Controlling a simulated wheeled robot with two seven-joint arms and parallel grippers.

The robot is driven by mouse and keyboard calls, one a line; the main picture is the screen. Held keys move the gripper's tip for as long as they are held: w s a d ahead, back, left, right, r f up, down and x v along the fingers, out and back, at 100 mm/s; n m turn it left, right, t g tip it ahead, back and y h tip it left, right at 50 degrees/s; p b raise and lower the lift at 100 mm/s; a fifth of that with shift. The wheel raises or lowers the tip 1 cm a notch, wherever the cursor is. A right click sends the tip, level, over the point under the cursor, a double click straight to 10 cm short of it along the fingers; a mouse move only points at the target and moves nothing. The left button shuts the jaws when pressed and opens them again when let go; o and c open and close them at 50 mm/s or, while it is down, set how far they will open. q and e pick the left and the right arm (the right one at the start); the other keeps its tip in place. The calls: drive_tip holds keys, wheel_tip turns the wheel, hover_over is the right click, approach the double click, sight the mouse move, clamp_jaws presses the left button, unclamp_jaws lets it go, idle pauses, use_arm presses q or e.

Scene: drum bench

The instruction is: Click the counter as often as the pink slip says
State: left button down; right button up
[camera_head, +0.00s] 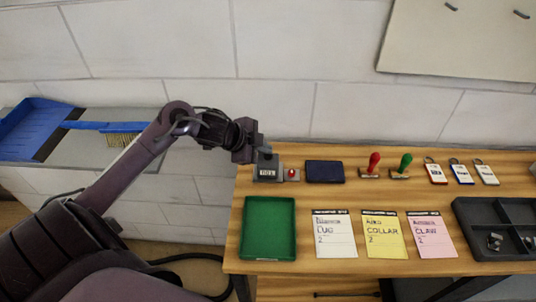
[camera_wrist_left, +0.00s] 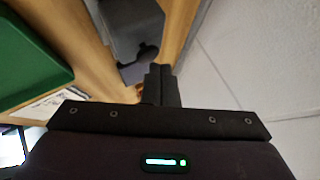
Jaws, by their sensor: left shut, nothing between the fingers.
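The grey counter (camera_head: 267,172) stands at the back left of the bench. Its small display seems to read 001, but the digits are hard to make out. My left gripper (camera_head: 260,151) is shut and empty at the counter's top; I cannot tell whether it touches it. In the left wrist view the shut fingers (camera_wrist_left: 162,78) are beside a black knob (camera_wrist_left: 148,53) on a grey body (camera_wrist_left: 130,25). The pink slip (camera_head: 432,238) lies at the front right of the slip row; it reads CLAW with what looks like a 2 below. My right gripper is not seen.
A small base with a red button (camera_head: 292,174) stands right beside the counter, then a dark blue pad (camera_head: 325,171) and two stamps (camera_head: 373,163). A green tray (camera_head: 269,253), white slip (camera_head: 335,240) and yellow slip (camera_head: 384,240) lie in front. Tags (camera_head: 461,172) and a dark compartment tray (camera_head: 461,215) are right.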

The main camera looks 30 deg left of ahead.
sight(264, 158)
use_arm(q)
drive_tip(key=shift+f, duration=0.45)
drive_tip(key=shift+r, duration=0.1)
idle(0.4)
drive_tip(key=shift+r+p, duration=0.8)
drive_tip(key=shift+r, duration=0.05)
wheel_tip(264, 158, up, 6)
drive_tip(key=p, duration=0.6)
drive_tip(key=shift+s+f, duration=0.1)
idle(0.5)
